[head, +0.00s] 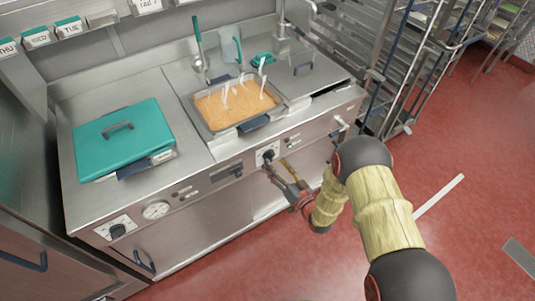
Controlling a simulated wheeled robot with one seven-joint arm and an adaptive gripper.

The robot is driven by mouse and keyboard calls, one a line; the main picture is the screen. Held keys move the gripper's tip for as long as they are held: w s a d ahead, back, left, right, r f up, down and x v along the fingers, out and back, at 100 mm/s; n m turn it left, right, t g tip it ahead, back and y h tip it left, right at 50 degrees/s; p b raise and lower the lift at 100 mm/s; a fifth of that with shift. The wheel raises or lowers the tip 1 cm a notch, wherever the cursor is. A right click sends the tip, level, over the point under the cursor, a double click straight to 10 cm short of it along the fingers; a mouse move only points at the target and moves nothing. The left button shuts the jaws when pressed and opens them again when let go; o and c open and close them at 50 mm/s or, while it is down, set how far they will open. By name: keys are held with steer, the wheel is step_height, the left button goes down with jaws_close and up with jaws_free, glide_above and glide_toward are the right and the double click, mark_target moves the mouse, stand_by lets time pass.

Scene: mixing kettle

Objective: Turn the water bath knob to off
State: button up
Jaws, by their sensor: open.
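A steel counter unit holds a bath with a pan of orange food (235,108) and several pale handles standing in it. On the front panel below it is a dark knob (268,156) on a white plate. A second dark knob (117,230) on a white plate sits at the panel's left end, beside a round gauge (156,210). I cannot read the knob labels or settings. My gripper (274,171) is open, just in front of and below the middle knob. It partly overlaps the panel, and I cannot tell whether it touches the knob.
A teal lidded container (122,137) stands on the left of the counter. A ladle (198,55) hangs at the back. A tall wire rack (390,60) stands to the right. The red floor (460,235) is mostly clear.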

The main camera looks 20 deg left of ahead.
mark_target(270, 157)
steer(key=shift+w+a, duration=0.45)
steer(key=shift+a, duration=0.05)
steer(key=shift+w+a+b, duration=0.3)
steer(key=shift+a+b, duration=0.05)
steer(key=shift+a, duration=0.1)
steer(key=shift+c, duration=0.4)
jaws_close()
stand_by(0.4)
